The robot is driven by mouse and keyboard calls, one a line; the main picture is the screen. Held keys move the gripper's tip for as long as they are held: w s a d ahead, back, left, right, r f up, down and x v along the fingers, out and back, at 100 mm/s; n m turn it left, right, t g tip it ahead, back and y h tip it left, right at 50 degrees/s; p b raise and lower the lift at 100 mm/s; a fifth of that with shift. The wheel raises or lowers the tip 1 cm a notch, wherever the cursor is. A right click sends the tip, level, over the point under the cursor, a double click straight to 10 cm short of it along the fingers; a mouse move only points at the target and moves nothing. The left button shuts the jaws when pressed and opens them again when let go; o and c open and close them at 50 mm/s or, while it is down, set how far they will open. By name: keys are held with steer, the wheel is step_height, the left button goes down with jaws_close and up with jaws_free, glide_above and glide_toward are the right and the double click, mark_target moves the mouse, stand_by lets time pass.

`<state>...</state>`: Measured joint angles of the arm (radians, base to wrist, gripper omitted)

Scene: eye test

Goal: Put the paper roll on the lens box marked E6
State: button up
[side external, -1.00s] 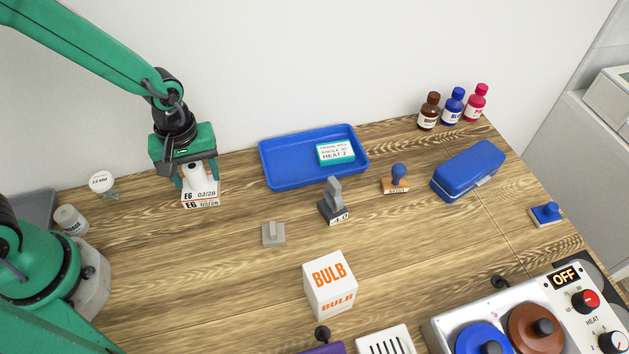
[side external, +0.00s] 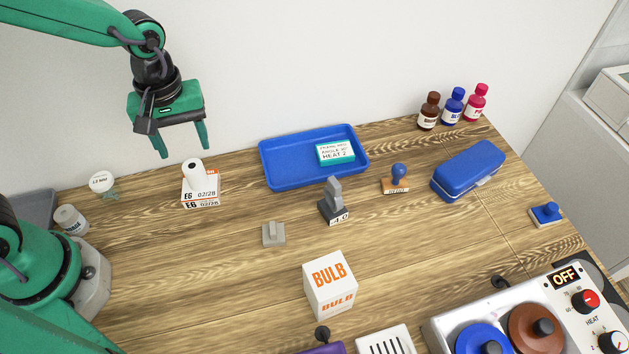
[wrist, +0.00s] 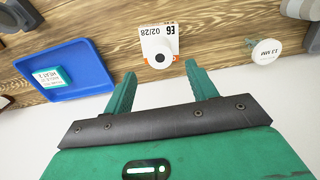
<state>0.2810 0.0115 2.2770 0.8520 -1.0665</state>
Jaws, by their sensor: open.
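The white paper roll (side external: 193,173) stands upright on top of the white lens box marked E6 (side external: 208,191), towards the left side of the lid. In the wrist view the roll (wrist: 160,57) shows end-on, with its dark core, on the box (wrist: 157,32) with "E6 02/28" in black. My gripper (side external: 180,151) is open and empty, above and behind the box, clear of the roll. In the wrist view its two fingers (wrist: 161,80) are spread apart with nothing between them.
A blue tray (side external: 275,178) with a teal labelled box (side external: 336,152) stands to the right. A grey-handled stamp (side external: 334,200), a small grey block (side external: 273,233) and the BULB box (side external: 330,287) stand nearer. A round "13 MM" piece (side external: 101,182) is at left.

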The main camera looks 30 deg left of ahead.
mark_target(192, 166)
steer(key=shift+r, duration=1.65)
steer(key=s+a+r+m+t, duration=0.5)
steer(key=s+a+r+m, duration=0.2)
steer(key=a+r+m, duration=0.1)
steer(key=shift+a+r+m+t, duration=0.3)
steer(key=shift+r+m, duration=0.15)
steer(key=shift+m, duration=0.05)
